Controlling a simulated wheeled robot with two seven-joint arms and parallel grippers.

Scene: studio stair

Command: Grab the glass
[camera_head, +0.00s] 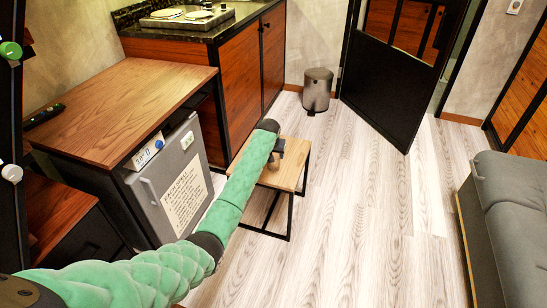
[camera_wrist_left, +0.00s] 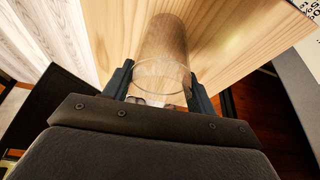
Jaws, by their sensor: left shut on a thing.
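The clear glass (camera_wrist_left: 162,75) is in the left wrist view, between the two dark fingers of my left gripper (camera_wrist_left: 160,88). The fingers are shut on its sides. The light wooden top of a small side table (camera_wrist_left: 230,35) lies behind the glass; I cannot tell whether the glass touches it. In the head view, my left arm reaches out and my left gripper (camera_head: 278,150) is over the small table (camera_head: 291,172). The glass cannot be made out there. My right gripper is not in view.
A wooden desk (camera_head: 120,100) with a black remote (camera_head: 44,115) stands at the left, above a small grey fridge (camera_head: 175,185). A grey sofa (camera_head: 515,210) is at the right. A bin (camera_head: 317,90) stands at the back. The floor between table and sofa is clear.

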